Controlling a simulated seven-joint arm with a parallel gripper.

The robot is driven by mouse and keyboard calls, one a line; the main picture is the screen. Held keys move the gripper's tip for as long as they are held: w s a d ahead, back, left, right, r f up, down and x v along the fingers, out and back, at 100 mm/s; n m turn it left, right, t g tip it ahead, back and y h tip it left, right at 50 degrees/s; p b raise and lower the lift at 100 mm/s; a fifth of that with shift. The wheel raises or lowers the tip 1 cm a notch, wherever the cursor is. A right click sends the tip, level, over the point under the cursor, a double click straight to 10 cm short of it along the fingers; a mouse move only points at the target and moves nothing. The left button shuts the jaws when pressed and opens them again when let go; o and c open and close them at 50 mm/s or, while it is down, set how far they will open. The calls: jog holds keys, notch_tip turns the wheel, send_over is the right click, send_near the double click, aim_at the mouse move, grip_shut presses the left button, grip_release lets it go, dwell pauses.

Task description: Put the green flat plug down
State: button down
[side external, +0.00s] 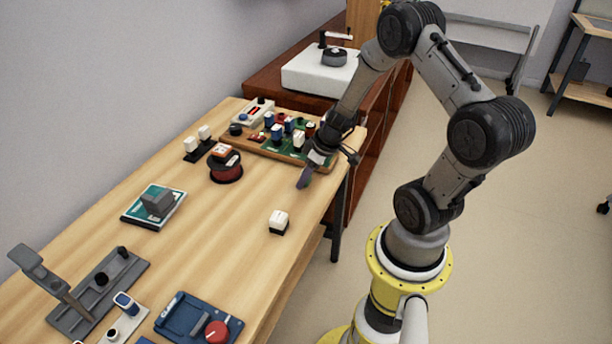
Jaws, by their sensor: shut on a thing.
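My gripper (309,172) points down over the right edge of the wooden table, just in front of the board of plugs. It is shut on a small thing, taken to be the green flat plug. The plug is mostly hidden at the fingers, and its colour and shape are too small to make out surely. I cannot tell whether it touches the table top.
A green board (262,147) with several plugs stands behind my gripper. A white-topped block (279,221) stands alone in front. Bare wood (245,245) lies between.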

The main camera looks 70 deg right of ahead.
jog(key=shift+f, duration=0.1)
jog(key=shift+c, duration=1.9)
grip_release()
